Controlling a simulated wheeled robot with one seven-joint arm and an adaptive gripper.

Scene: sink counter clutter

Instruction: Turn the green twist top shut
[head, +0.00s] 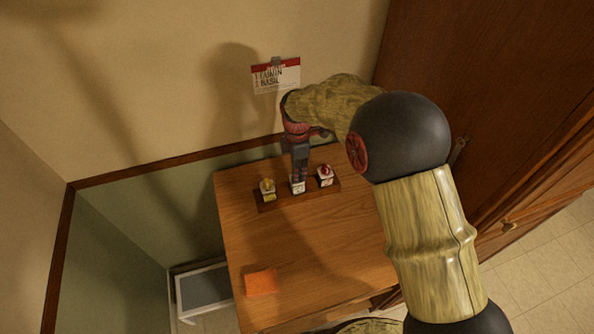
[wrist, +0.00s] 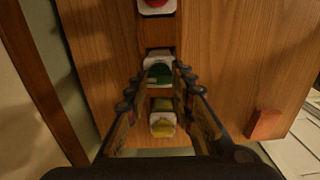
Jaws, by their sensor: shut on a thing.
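The green twist top (wrist: 159,73) sits on the middle white jar of a row, seen in the wrist view between my fingertips. In the head view that jar (head: 298,187) shows only its white lower part, as my gripper covers its top. My gripper (head: 299,176) points down over the jar; in the wrist view my gripper (wrist: 160,76) has its two fingers closed in on both sides of the green top. How far the top is turned cannot be read.
A yellow-topped jar (head: 267,188) and a red-topped jar (head: 325,175) stand on either side, on a dark wooden rack (head: 265,207). An orange block (head: 261,282) lies near the front of the wooden table (head: 310,255). A card (head: 276,76) hangs on the wall behind.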

